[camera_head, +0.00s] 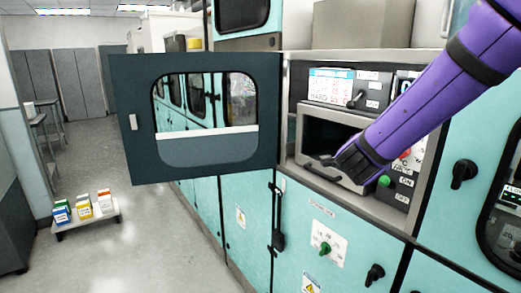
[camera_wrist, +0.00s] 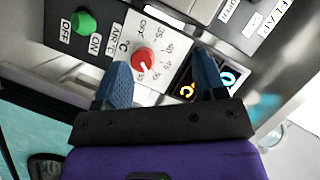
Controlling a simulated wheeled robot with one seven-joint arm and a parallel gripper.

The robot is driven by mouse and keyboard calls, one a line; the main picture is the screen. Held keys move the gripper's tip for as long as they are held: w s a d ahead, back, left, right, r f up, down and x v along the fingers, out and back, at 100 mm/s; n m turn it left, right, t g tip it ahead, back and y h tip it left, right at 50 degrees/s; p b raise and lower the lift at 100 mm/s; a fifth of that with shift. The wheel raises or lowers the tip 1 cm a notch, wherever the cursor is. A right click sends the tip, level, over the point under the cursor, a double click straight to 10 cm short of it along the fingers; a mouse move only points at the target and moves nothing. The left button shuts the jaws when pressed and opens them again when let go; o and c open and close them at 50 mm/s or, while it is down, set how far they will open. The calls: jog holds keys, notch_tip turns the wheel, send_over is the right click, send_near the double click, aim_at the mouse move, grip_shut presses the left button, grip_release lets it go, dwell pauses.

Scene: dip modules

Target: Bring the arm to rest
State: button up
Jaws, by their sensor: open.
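My purple arm (camera_head: 430,95) reaches in from the upper right of the head view. My gripper (camera_head: 335,162) is at its lower end, in front of the dark opening (camera_head: 325,138) in the teal cabinet. In the wrist view the two blue fingers of my gripper (camera_wrist: 160,65) stand apart with nothing held between them. A red dial (camera_wrist: 145,61) on a white temperature plate shows between them, behind the fingers. I cannot tell how close the fingertips are to the panel.
A dark windowed door (camera_head: 200,172) stands open left of the opening. A green knob (camera_wrist: 83,22) sits beside the OFF/ON labels. Black handles (camera_head: 463,173) stick out of the teal fronts. A low cart (camera_head: 88,220) with small coloured boxes stands on the open floor at left.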

jog(key=s+a+r+n+y, duration=0.45)
jog(key=s+n+y, duration=0.35)
jog(key=n+y, duration=0.3)
jog(key=s+d+f+n+g+h, duration=0.1)
jog(key=s+d+n+g, duration=0.1)
jog(key=s, duration=0.8)
jog(key=s+d+f+n+g+h, duration=0.1)
jog(key=s+d+n+g, duration=0.2)
jog(key=s, duration=0.8)
jog(key=n+g, duration=0.2)
jog(key=shift+d+g, duration=0.35)
jog(key=shift+g, duration=0.05)
dwell(3.1)
